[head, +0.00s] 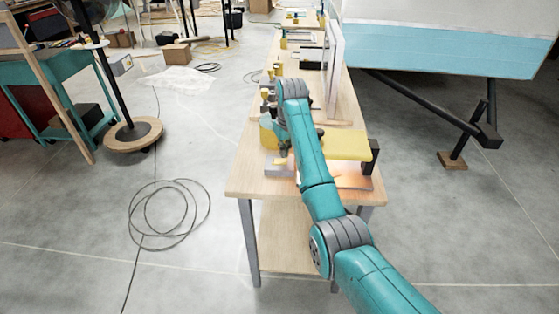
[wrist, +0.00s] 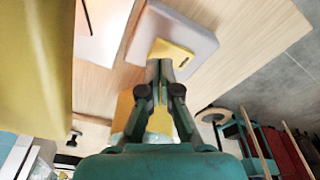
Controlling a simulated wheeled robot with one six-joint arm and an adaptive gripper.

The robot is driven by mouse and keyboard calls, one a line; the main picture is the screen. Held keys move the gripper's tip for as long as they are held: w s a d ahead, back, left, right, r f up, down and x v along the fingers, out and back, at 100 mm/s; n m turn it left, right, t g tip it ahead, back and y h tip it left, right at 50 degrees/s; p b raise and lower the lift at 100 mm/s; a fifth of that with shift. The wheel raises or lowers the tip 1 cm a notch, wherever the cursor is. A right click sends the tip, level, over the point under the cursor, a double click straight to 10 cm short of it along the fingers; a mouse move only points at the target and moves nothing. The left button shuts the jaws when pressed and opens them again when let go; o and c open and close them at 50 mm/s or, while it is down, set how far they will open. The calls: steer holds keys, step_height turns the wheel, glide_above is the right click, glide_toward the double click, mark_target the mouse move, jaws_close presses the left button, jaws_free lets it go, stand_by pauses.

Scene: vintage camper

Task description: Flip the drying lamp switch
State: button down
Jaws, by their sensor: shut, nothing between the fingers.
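A small grey box (wrist: 196,40) with a yellow switch piece (wrist: 178,56) on it sits on the wooden bench top. In the head view the box (head: 278,170) is near the bench's left front edge, partly behind my gripper. My gripper (wrist: 160,64) is shut and empty, pointing down, with its tips right at the edge of the yellow piece. I cannot tell whether they touch it. In the head view my gripper (head: 285,150) is small and partly hidden by my arm. The yellow lamp bar (head: 346,144) stands just right of it, with an orange glow beneath.
The long wooden bench (head: 238,182) carries several yellow-topped items and an upright pale panel (head: 334,65) farther back. The blue and white camper (head: 450,45) is at the right. A cable coil (head: 168,215) and a round-based stand (head: 132,134) are on the floor at left.

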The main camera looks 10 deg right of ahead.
mark_target(284, 161)
steer(key=shift+f, duration=1.05)
stand_by(0.9)
steer(key=shift+r, duration=3.5)
